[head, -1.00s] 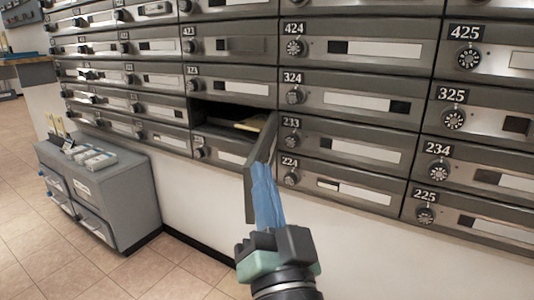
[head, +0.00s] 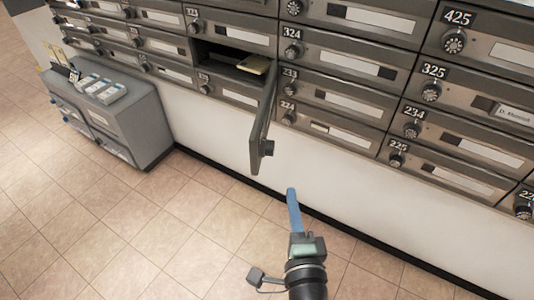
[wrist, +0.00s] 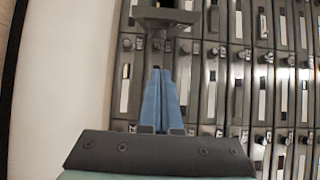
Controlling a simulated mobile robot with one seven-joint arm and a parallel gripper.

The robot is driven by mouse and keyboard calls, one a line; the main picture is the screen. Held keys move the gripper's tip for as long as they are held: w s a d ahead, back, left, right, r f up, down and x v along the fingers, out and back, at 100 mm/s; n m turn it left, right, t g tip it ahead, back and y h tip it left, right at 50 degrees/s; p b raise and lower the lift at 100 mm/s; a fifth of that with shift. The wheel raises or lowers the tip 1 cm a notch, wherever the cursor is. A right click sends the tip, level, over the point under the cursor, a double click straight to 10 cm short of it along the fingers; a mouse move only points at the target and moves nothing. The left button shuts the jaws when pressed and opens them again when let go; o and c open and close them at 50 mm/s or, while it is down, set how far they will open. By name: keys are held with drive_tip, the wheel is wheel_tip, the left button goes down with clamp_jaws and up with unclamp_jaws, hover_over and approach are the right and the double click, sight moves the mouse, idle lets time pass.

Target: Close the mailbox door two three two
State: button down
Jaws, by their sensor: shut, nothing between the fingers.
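The open mailbox door (head: 262,125) swings out from the wall, hinged on its right side beside box 233, and sticks out toward me. A dark round knob (head: 267,148) is on its outer face. Its compartment (head: 222,56) is dark inside, with a yellowish item (head: 252,65) in it. I cannot read the door's number. My gripper (head: 292,192), with blue fingers, is shut and empty, below and right of the door's free end. In the wrist view the blue fingers (wrist: 166,72) point toward the door (wrist: 165,16), which shows edge-on at the top with a gap between.
Closed mailbox doors surround the opening, among them 324 (head: 340,55) and 233 (head: 335,96). A grey cabinet (head: 128,118) with small boxes on top stands at the left against the wall. The tiled floor (head: 160,215) in front is clear.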

approach(265, 149)
drive_tip(key=w+d, duration=0.4)
drive_tip(key=a, duration=0.1)
drive_tip(key=a+p, duration=0.1)
drive_tip(key=w+a, duration=0.1)
drive_tip(key=shift+a+r, duration=0.3)
drive_tip(key=shift+w+a+f, duration=0.1)
drive_tip(key=shift+a, duration=0.35)
drive_tip(key=shift+p, duration=0.3)
